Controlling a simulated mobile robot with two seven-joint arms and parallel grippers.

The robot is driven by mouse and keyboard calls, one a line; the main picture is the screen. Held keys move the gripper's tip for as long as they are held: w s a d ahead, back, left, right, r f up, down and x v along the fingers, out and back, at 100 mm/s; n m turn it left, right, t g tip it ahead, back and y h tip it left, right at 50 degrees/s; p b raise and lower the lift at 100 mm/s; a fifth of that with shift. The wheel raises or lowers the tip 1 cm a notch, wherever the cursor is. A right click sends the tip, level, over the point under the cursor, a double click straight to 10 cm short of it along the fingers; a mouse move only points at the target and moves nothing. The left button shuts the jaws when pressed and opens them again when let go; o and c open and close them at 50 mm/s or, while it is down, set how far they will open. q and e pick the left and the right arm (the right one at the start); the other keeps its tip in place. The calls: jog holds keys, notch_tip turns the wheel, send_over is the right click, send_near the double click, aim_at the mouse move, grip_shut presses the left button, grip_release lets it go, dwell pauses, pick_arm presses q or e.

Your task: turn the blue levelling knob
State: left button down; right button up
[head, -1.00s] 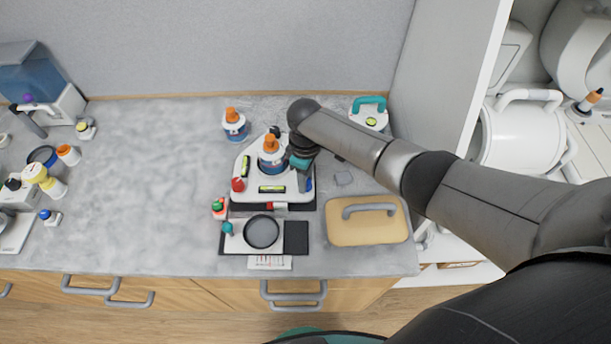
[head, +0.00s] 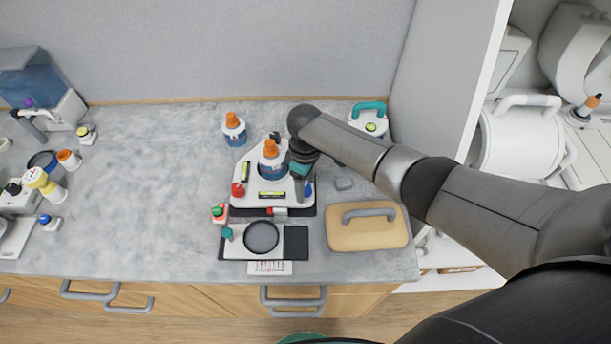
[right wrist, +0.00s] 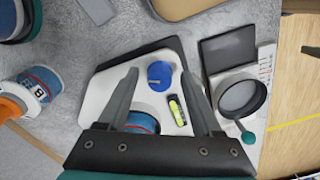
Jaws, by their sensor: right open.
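The blue levelling knob (head: 308,189) is at the right front corner of a white levelling plate (head: 245,198) on the counter. In the right wrist view the knob (right wrist: 160,74) shows as a round blue cap, between the fingertips in the picture. My right gripper (head: 301,192) is open and points down at that corner, with a finger partly covering the knob in the head view. In the right wrist view its fingers (right wrist: 160,78) show a gap on both sides of the knob; I cannot tell how far above it they are. My left gripper is not in view.
A blue bottle with an orange cap (head: 270,153) stands on the plate, close to my gripper. A red knob (head: 237,189) and yellow-green levels (head: 271,194) are also on it. A round dish (head: 262,237) lies in front, a tan lidded box (head: 366,234) right.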

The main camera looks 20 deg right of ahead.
aim_at(306, 185)
notch_tip(306, 185, up, 15)
jog(key=p, duration=0.1)
jog(key=shift+w, duration=0.2)
dwell(0.6)
